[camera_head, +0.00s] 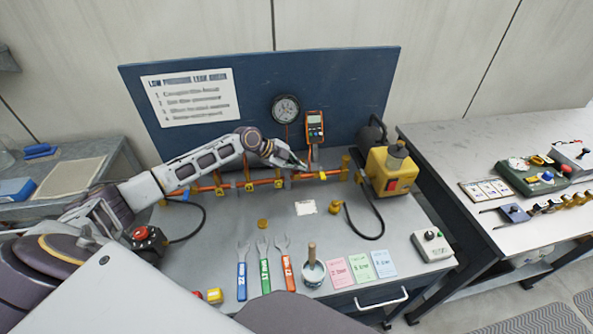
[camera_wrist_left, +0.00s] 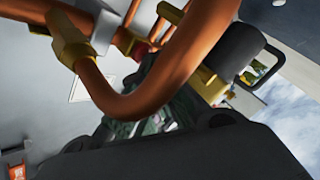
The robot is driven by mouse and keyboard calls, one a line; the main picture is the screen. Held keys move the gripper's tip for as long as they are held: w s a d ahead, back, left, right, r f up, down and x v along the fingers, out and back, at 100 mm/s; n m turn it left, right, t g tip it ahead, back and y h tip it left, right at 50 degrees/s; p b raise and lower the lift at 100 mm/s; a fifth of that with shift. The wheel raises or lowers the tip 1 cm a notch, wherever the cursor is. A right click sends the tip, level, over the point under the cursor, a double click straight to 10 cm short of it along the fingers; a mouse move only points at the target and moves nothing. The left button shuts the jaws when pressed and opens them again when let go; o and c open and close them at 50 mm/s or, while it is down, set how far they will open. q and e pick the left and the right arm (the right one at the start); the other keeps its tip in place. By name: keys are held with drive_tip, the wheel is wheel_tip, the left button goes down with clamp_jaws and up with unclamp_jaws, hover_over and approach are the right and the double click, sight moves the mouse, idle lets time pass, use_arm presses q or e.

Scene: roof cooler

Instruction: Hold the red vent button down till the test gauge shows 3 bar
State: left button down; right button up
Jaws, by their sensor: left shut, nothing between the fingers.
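A red round button (camera_head: 140,233) sits on a dark box at the left end of the bench, with a black hose beside it. A round dial gauge (camera_head: 286,108) is on the blue back panel; its needle is too small to read. An orange handheld meter (camera_head: 315,125) stands right of it, its display unreadable. My left gripper (camera_head: 301,164) is shut and empty, by the copper pipe run (camera_head: 262,182) below the meter and well right of the red button. In the left wrist view, a bent copper pipe (camera_wrist_left: 135,105) crosses close in front. My right gripper is out of view.
A yellow pump unit (camera_head: 391,172) with a red switch stands at the right end of the pipe. Several spanners (camera_head: 264,265), a pot with a brush (camera_head: 312,271) and coloured cards (camera_head: 361,267) lie along the front. A grey control box (camera_head: 432,245) is at the front right.

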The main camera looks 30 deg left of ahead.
use_arm(q)
drive_tip(key=shift+f, duration=0.15)
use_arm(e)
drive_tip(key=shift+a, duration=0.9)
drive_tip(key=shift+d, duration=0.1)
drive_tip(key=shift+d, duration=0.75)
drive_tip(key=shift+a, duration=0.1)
